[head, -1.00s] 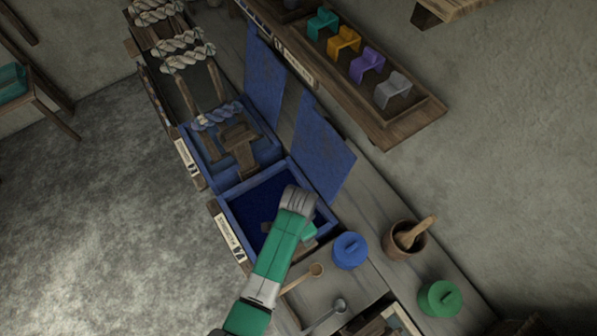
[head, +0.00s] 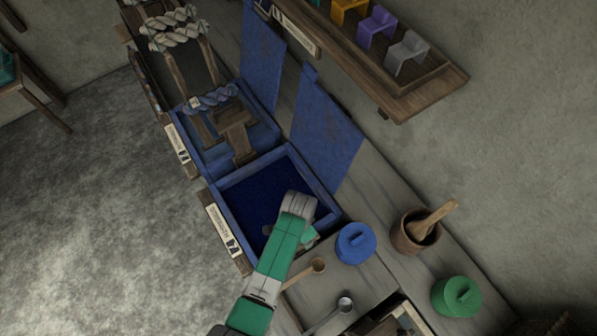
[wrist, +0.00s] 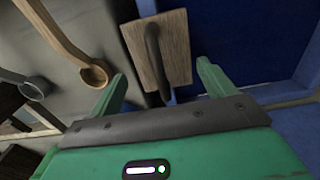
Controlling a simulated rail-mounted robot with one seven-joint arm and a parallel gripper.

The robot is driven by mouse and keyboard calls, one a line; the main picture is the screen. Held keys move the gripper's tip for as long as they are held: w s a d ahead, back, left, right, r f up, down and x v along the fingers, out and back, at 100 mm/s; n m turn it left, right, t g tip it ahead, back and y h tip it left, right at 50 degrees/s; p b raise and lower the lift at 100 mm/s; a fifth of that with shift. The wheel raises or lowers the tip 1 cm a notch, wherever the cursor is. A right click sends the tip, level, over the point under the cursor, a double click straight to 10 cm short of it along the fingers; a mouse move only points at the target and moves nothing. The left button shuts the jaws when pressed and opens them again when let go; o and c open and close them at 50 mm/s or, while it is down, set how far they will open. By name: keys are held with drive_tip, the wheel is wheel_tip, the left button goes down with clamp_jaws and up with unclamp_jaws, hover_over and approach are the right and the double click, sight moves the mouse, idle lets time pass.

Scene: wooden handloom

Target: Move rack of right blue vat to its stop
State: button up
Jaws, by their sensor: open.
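The near blue vat (head: 215,193) has an open top and dark blue inside; my arm covers its lower right part. In the wrist view a wooden plate with a dark curved handle (wrist: 155,60) lies ahead of my gripper (wrist: 161,78), which is open. The handle shows between the two green fingers, with a gap on both sides. I cannot tell how this wood joins the rack.
The farther blue vat (head: 265,133) holds a wooden frame (head: 235,125) and blue yarn (head: 213,99). Two blue panels stand along the right. A blue lidded pot (head: 355,243), a wooden ladle (head: 317,265), a mortar (head: 412,232) and a green pot (head: 456,297) stand near my arm.

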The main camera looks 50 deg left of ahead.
drive_tip(key=shift+f, duration=0.65)
drive_tip(key=shift+f, duration=0.15)
drive_tip(key=shift+f+b, duration=0.2)
drive_tip(key=shift+b, duration=0.15)
drive_tip(key=shift+c, duration=0.4)
clamp_jaws()
wheel_tip(320, 180, up, 18)
drive_tip(key=p, duration=1.8)
drive_tip(key=shift+r, duration=0.2)
drive_tip(key=shift+o, duration=1.4)
unclamp_jaws()
